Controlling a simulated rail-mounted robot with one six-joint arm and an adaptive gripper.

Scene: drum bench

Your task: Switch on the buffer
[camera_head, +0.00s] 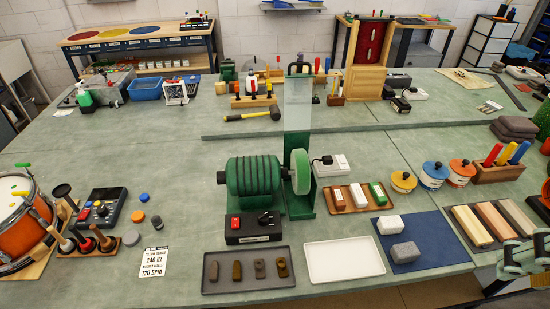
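The buffer (252,175) stands in the middle of the bench. It has a ribbed green motor body, a pale green and white wheel (300,172) on its right end and a clear upright shield (298,105) behind. A black switch box (254,228) sits in front of the motor, with a red rocker (235,222) at its left and a black knob or lever (266,218) at its right. The rocker's on or off position is too small to tell. My gripper (515,262), pale green and dark, shows partly at the lower right edge, well away from the switch box. Its finger opening is unclear.
A dark tray of small brown pieces (247,283) lies just in front of the switch box. A white tray (344,258) and a blue mat with grey blocks (440,235) lie to the right. A black control box (103,208) and an orange drum (22,228) stand left.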

